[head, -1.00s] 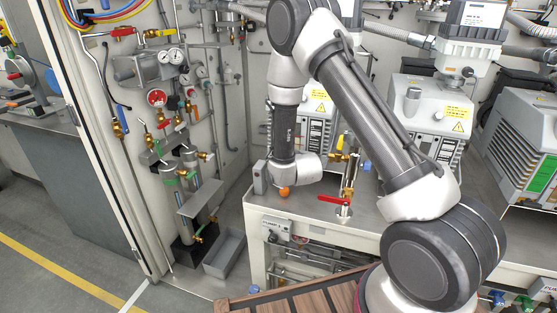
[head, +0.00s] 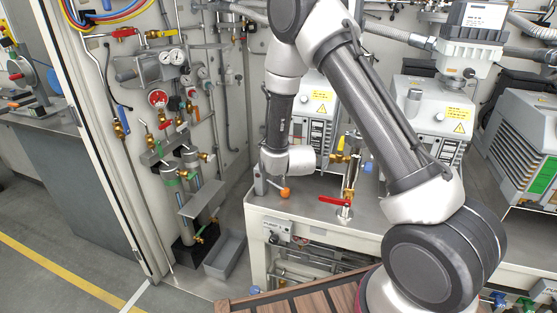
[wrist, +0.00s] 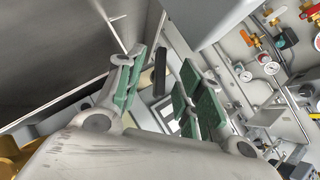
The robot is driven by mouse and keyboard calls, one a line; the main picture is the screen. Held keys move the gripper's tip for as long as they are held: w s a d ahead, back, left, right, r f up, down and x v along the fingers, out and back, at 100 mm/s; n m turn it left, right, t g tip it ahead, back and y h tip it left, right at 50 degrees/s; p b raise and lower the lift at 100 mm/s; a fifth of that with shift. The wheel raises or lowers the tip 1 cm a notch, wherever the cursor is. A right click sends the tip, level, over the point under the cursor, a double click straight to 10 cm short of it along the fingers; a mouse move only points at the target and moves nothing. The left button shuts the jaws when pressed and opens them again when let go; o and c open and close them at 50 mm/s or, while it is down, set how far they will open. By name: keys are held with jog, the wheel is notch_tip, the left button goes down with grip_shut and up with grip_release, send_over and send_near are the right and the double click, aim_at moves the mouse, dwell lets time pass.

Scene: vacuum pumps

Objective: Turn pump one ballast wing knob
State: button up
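The left pump (head: 322,104), a light grey box with a yellow warning label, stands on the bench behind my arm, which covers its left part. I cannot make out a wing knob on it in the head view. My gripper's fingers are hidden in the head view by my wrist. In the wrist view my gripper (wrist: 160,90) is open, its green-padded fingers apart. A narrow black bar (wrist: 160,70) shows between the fingertips; I cannot tell whether it is the knob or how far away it is. Nothing is visibly held.
An orange ball knob (head: 285,192) is just below my wrist at the bench's left end. A red-handled valve (head: 334,201) stands to its right. A second pump (head: 425,130) is further right. A panel of gauges and valves (head: 165,100) fills the left wall.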

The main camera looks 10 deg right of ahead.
jog(key=shift+s+r, duration=0.35)
jog(key=shift+s, duration=0.3)
jog(key=v, duration=0.6)
dwell(0.4)
